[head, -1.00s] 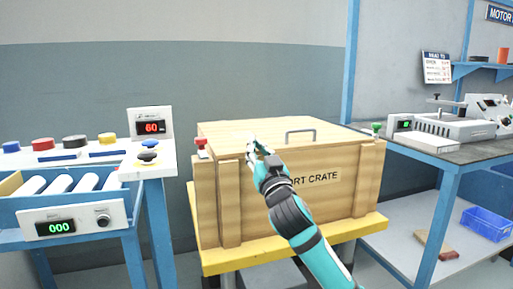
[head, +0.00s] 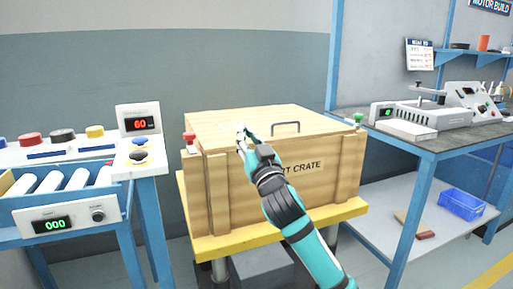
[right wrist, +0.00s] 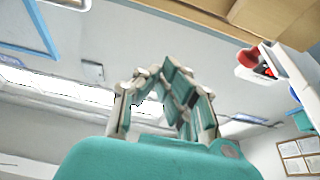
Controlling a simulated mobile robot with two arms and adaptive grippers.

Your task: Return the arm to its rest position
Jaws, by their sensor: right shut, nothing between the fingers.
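My right arm, teal and black, reaches in from the lower right of the head view. Its gripper (head: 243,137) shows in front of the upper front edge of a wooden crate (head: 230,195). I cannot tell how far it is from the wood. The right wrist view shows its fingers (right wrist: 155,85) close up, shut with nothing held. The crate's lid (head: 225,122) is down, with a grey handle (head: 286,127) on top. My arm covers part of the crate's front lettering. My left gripper is in neither view.
The crate stands on a yellow-topped stand (head: 340,214). A red knob (head: 189,138) and a green knob (head: 358,118) flank it. A roller bench with a control panel (head: 55,223) is at left. A blue-framed bench (head: 440,143) with a grey machine is at right, a blue bin (head: 462,204) below.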

